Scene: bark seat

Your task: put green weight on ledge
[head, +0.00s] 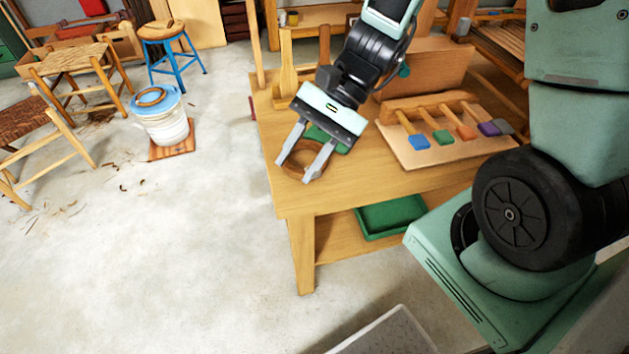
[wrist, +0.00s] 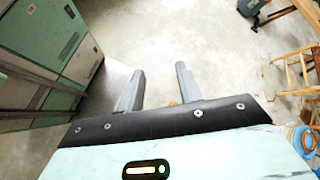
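My gripper (head: 295,170) is open over the front left part of the wooden workbench (head: 350,185), its two grey fingers apart. The wrist view shows the fingers (wrist: 160,68) spread with nothing held between them. A flat green thing (head: 343,148) shows partly behind my gripper on the bench; I cannot tell whether it is the green weight. A round brown wooden piece (head: 294,172) lies on the bench behind the fingers, partly covered. I cannot tell which surface is the ledge.
A green tray (head: 390,217) is on the lower shelf. A white bucket (head: 166,128), a blue-legged stool (head: 175,60) and woven seats stand at left.

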